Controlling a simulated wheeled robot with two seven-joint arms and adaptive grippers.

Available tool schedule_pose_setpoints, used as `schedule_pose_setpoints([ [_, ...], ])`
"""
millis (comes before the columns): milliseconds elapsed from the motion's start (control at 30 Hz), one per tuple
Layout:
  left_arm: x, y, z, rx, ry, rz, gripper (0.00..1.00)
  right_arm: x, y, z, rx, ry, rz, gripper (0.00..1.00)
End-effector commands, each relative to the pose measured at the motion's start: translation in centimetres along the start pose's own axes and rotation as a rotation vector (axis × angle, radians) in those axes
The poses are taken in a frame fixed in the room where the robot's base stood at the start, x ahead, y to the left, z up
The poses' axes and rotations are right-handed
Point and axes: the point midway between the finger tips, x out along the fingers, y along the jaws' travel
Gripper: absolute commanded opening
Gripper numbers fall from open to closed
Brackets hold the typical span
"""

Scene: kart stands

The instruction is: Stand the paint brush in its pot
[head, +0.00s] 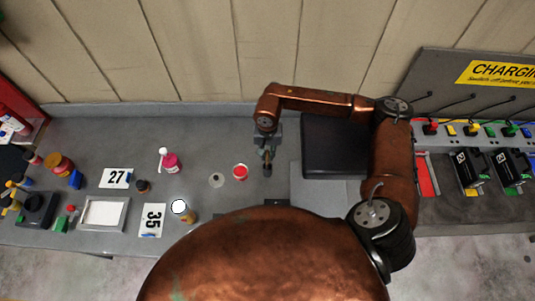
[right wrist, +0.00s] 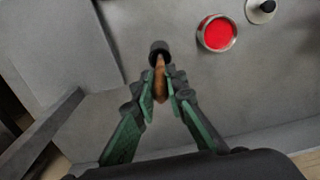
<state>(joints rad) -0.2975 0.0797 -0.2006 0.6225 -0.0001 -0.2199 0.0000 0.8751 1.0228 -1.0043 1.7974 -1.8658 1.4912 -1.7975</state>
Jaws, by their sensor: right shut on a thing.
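My right gripper (head: 266,152) is shut on the paint brush (right wrist: 159,78). A small round pot with a red inside (head: 240,172) stands on the bench just left of the gripper. In the right wrist view this pot (right wrist: 216,33) is to the upper right of the brush, apart from it. My left gripper is not in view.
A pink bottle (head: 171,162), number cards (head: 117,178) and a white-topped jar (head: 181,208) are farther left. A black box (head: 335,145) stands right of the gripper. A charging rack is at the far right.

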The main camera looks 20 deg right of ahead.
Motion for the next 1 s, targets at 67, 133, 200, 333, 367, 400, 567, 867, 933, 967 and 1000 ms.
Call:
schedule_pose_setpoints([
  [67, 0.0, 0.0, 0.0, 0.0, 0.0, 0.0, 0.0, 0.0, 0.0, 0.0, 0.0, 0.0, 0.0, 0.13],
  [133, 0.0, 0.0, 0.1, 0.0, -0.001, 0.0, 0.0, 0.0, 0.0, 0.0, 0.0, 0.0, 0.0, 0.18],
  [200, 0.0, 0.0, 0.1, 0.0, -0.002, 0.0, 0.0, 0.0, 0.0, 0.0, 0.0, 0.0, 0.0, 0.23],
  [333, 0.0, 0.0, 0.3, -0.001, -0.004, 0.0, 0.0, 0.0, 0.0, 0.0, 0.0, 0.0, 0.0, 0.32],
  [367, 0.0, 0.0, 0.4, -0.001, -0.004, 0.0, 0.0, 0.0, 0.0, 0.0, 0.0, 0.0, 0.0, 0.32],
  [400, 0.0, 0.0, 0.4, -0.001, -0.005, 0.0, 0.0, 0.0, 0.0, 0.0, 0.0, 0.0, 0.0, 0.32],
  [567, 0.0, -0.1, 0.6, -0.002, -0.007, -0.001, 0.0, 0.0, 0.0, 0.0, 0.0, 0.0, 0.0, 0.32],
  [867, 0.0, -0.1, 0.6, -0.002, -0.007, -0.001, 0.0, -3.0, 0.0, -0.1, 0.0, 0.004, -0.001, 0.32],
  [933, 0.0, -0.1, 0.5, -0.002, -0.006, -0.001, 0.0, -4.5, -0.1, -0.1, 0.0, 0.004, -0.002, 0.32],
  [967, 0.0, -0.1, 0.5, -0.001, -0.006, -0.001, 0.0, -5.2, 0.0, -0.2, 0.0, 0.005, -0.001, 0.32],
  [1000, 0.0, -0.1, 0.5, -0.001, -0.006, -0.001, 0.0, -6.1, 0.0, -0.1, -0.001, 0.005, -0.002, 0.32],
])
